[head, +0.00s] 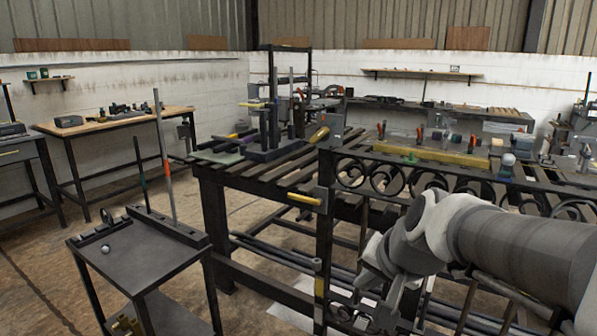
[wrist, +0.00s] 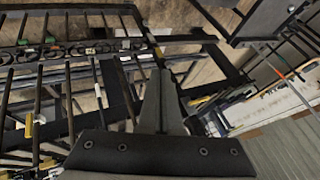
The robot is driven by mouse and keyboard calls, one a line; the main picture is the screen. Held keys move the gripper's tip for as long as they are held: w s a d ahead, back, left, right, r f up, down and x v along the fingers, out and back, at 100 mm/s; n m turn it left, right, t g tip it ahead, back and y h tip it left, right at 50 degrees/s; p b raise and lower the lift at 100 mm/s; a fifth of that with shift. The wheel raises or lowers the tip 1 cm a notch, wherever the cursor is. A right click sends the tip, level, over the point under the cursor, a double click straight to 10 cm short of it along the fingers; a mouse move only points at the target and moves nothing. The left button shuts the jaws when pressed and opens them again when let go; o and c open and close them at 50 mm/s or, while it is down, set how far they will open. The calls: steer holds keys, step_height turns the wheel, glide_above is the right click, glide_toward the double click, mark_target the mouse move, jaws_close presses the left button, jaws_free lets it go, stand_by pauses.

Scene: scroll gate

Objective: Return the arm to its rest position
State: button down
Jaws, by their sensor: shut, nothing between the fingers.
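My arm (head: 480,240) reaches in from the right edge in the head view, in front of the scroll gate (head: 385,180). The wrist end hangs low beside the gate's lower bars. My gripper (wrist: 161,78) shows in the wrist view with its two dark fingers together and nothing between them. The gripper's tips are hard to make out in the head view. The gate's scroll row also shows in the wrist view (wrist: 75,50), to the left of the fingers and apart from them.
A slatted worktable (head: 270,180) stands behind the gate post, bearing a press-like stand. A small dark cart (head: 140,255) with a ball and upright rods is at front left. A wooden bench (head: 120,125) lines the left wall. Open floor lies between cart and bench.

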steer(key=s+d+f+n+g+h, duration=0.1)
steer(key=s+d+n, duration=0.15)
steer(key=s, duration=0.45)
steer(key=s+d+n+h, duration=0.1)
steer(key=s+n, duration=0.2)
steer(key=s, duration=0.4)
step_height(320, 180, up, 18)
steer(key=s+p, duration=0.1)
steer(key=p, duration=1.6)
steer(key=shift+d+f, duration=0.25)
steer(key=shift+d+f, duration=0.1)
